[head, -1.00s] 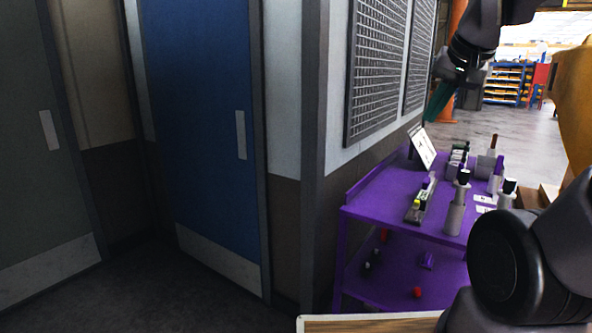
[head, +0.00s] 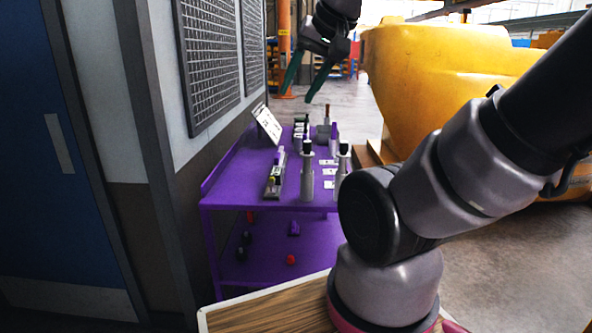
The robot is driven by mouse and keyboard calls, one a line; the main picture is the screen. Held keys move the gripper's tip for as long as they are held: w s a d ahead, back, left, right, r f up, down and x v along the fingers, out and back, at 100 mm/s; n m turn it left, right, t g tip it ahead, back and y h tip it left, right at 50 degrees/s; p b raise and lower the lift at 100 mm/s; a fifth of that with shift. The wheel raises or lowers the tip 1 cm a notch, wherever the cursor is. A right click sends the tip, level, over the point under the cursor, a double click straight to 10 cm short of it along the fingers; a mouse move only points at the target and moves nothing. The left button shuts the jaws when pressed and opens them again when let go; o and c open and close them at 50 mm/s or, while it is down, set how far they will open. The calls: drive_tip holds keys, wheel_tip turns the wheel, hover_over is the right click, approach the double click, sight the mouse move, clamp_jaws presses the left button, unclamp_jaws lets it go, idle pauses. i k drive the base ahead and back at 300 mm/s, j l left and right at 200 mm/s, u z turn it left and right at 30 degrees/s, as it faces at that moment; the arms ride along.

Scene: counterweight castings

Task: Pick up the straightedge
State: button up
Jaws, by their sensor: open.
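My gripper (head: 296,96) is in the air at the upper middle of the head view. Its two dark green fingers point down, spread apart and empty. In the picture it is above the far part of a purple cart (head: 240,194); its exact height over the cart is hard to judge. I cannot pick out the straightedge for certain. A long narrow grey piece (head: 274,181) with small coloured parts on it lies along the left of the cart's top. Several upright grey cylinders with dark tops stand to its right, including a near one (head: 307,176).
A tilted white panel (head: 267,123) stands at the cart's back left. Small red, purple and black items lie on the lower shelf (head: 320,243). A wall with grilles (head: 209,62) borders the cart's left. A large yellow casting (head: 440,70) stands right. Open floor lies beyond.

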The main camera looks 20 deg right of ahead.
sight(276, 171)
drive_tip(key=i+j+z, duration=0.2)
drive_tip(key=j+z, duration=0.15)
drive_tip(key=i+j+z, duration=0.2)
drive_tip(key=j+z, duration=0.2)
drive_tip(key=i+j, duration=0.1)
drive_tip(key=j, duration=0.25)
drive_tip(key=i+j+z, duration=0.1)
drive_tip(key=j, duration=0.25)
drive_tip(key=i+j, duration=0.1)
drive_tip(key=j, duration=0.3)
drive_tip(key=i+j, duration=0.1)
drive_tip(key=j, duration=0.25)
drive_tip(key=z, duration=0.05)
